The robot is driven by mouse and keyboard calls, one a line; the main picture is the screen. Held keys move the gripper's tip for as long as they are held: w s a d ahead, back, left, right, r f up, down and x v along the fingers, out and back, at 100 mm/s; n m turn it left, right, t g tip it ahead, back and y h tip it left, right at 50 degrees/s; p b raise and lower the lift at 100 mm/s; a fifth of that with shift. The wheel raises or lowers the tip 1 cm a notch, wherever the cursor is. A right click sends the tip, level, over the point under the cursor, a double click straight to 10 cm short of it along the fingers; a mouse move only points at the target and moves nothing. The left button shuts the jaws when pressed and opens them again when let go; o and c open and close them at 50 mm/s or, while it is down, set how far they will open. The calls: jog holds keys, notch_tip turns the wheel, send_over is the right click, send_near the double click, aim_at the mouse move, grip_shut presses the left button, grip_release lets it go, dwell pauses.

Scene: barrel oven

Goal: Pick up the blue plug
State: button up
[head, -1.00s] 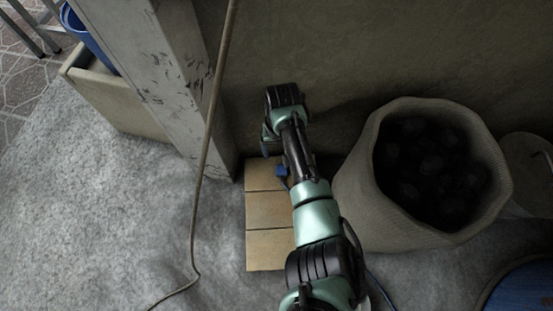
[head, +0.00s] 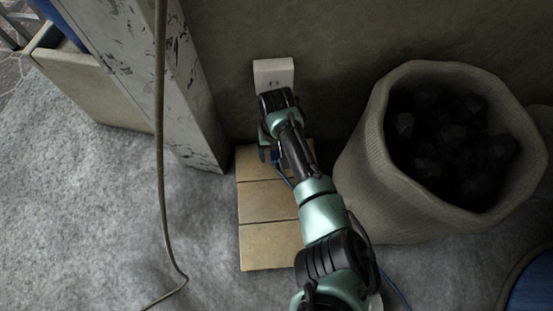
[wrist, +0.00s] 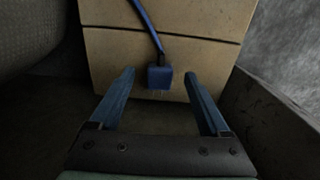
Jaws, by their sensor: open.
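The blue plug (wrist: 159,77) lies on the tan tiles in the wrist view, its prongs pointing toward my gripper and its blue cord (wrist: 147,25) running away from it. My gripper (wrist: 159,80) is open and empty. Its two blue fingers appear on either side of the plug in the picture; I cannot tell whether they are level with it in depth. In the head view the plug (head: 280,157) shows only partly beside my arm, and my gripper (head: 266,154) is low over the tiles, partly hidden by my wrist.
A white wall socket (head: 273,70) is on the wall behind my wrist. A woven sack (head: 372,190) of dark coal stands at the right. A worn post (head: 180,100) and a hanging cable (head: 161,150) are at the left. The tan tiles (head: 268,240) lie on rough grey ground.

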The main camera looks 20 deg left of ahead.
notch_tip(320, 180, down, 2)
jog(key=shift+b, duration=0.55)
jog(key=shift+c, duration=0.2)
grip_shut()
dwell(0.9)
